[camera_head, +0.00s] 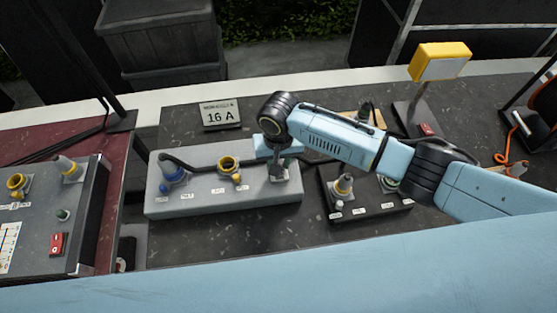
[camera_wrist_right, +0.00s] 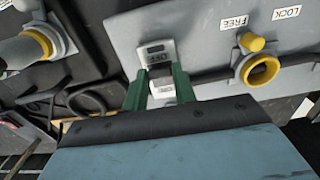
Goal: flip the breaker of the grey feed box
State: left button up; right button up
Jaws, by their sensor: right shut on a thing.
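The light grey feed box (camera_head: 215,205) sits on the dark table at the middle of the head view. In the right wrist view, the green fingers (camera_wrist_right: 160,88) are shut on the dark breaker lever (camera_wrist_right: 160,71) in front of a metal plate (camera_wrist_right: 155,50). The plate's lettering is too small to read surely. My left gripper is out of view.
A dark box (camera_head: 340,212) with yellow-ringed connectors stands just right of the grey box, under my right arm. A sign reading 16 A (camera_head: 220,116) stands behind. A panel with a red switch (camera_head: 58,244) is at left. A yellow lamp (camera_head: 440,62) stands back right.

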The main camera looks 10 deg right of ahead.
jog(key=shift+w, duration=0.1)
jog(key=shift+w+r+g, duration=0.1)
jog(key=shift+w+g, duration=0.25)
jog(key=shift+g, duration=0.55)
jog(key=shift+w+g+b, duration=0.3)
jog(key=shift+g+b, duration=0.25)
jog(key=shift+g, duration=0.15)
jog(key=g+b, duration=0.1)
jog(key=b, duration=0.2)
jog(key=w+g+b, duration=0.1)
jog(key=g+b, duration=0.1)
jog(key=b, duration=0.2)
jog(key=shift+w+f, duration=0.2)
jog(key=shift+f, duration=0.1)
jog(key=shift+w+r+g+b, duration=0.15)
jog(key=shift+g+b, duration=0.25)
jog(key=shift+b, duration=0.5)
jog(key=o, duration=1)
